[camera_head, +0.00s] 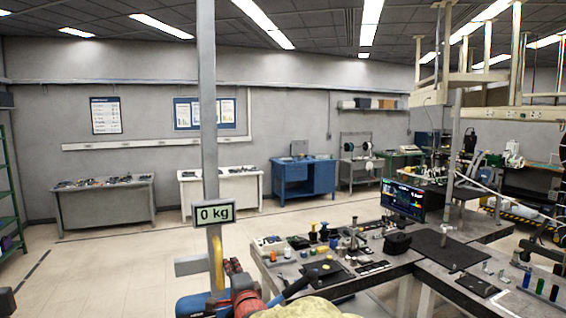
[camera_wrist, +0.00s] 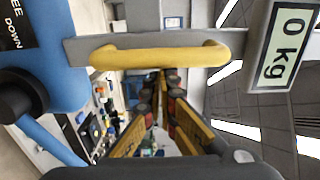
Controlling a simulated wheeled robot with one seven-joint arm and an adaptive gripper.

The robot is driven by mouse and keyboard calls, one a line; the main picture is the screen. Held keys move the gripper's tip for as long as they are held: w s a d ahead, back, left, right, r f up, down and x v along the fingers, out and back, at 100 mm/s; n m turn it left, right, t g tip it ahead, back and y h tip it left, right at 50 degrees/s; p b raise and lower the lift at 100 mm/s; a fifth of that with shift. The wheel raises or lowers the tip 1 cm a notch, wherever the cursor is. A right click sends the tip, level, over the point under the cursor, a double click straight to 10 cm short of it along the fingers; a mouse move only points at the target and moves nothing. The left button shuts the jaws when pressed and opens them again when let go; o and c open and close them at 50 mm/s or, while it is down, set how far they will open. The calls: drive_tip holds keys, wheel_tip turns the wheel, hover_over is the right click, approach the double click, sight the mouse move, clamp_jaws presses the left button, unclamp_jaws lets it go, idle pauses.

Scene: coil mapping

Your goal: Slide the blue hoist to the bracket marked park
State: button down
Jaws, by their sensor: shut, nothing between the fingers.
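The blue hoist (camera_head: 193,304) is low in the head view, at the foot of a grey post, partly cut off by the frame edge. In the wrist view its blue body (camera_wrist: 60,45) fills the left side, with a black label ending in "DOWN". A yellow handle (camera_wrist: 160,56) on a grey bar crosses the wrist view; it also shows in the head view (camera_head: 217,262). My gripper (camera_wrist: 162,85) is shut and empty, its fingers close by the handle; I cannot tell whether they touch it. No bracket marked park is readable.
A "0 kg" display (camera_head: 213,213) is fixed to the grey post (camera_head: 207,110). A cluttered workbench (camera_head: 345,275) with a monitor (camera_head: 403,200) stands to the right. Open floor (camera_head: 110,265) lies to the left, with side tables along the far wall.

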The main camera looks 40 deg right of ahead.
drive_tip(key=shift+w+a+b, duration=0.25)
drive_tip(key=shift+a+b, duration=0.05)
drive_tip(key=shift+a, duration=0.75)
drive_tip(key=shift+w+a+b, duration=0.25)
drive_tip(key=shift+a+b, duration=0.05)
drive_tip(key=shift+a, duration=0.7)
drive_tip(key=shift+w+a+b, duration=0.25)
drive_tip(key=shift+a+b, duration=0.05)
drive_tip(key=shift+a, duration=0.75)
drive_tip(key=shift+w+a, duration=0.1)
drive_tip(key=shift+a, duration=0.35)
drive_tip(key=shift+w+a, duration=0.25)
drive_tip(key=shift+a, duration=0.8)
drive_tip(key=shift+w+a, duration=0.25)
drive_tip(key=shift+a, duration=0.75)
drive_tip(key=shift+w+a, duration=0.25)
drive_tip(key=shift+a, duration=0.8)
drive_tip(key=w+a, duration=0.1)
drive_tip(key=a, duration=0.5)
drive_tip(key=shift+w+a, duration=0.25)
drive_tip(key=w+a+p, duration=0.1)
drive_tip(key=w+a, duration=0.2)
drive_tip(key=a, duration=1)
drive_tip(key=shift+w+a+p, duration=0.15)
drive_tip(key=shift+a+p, duration=0.15)
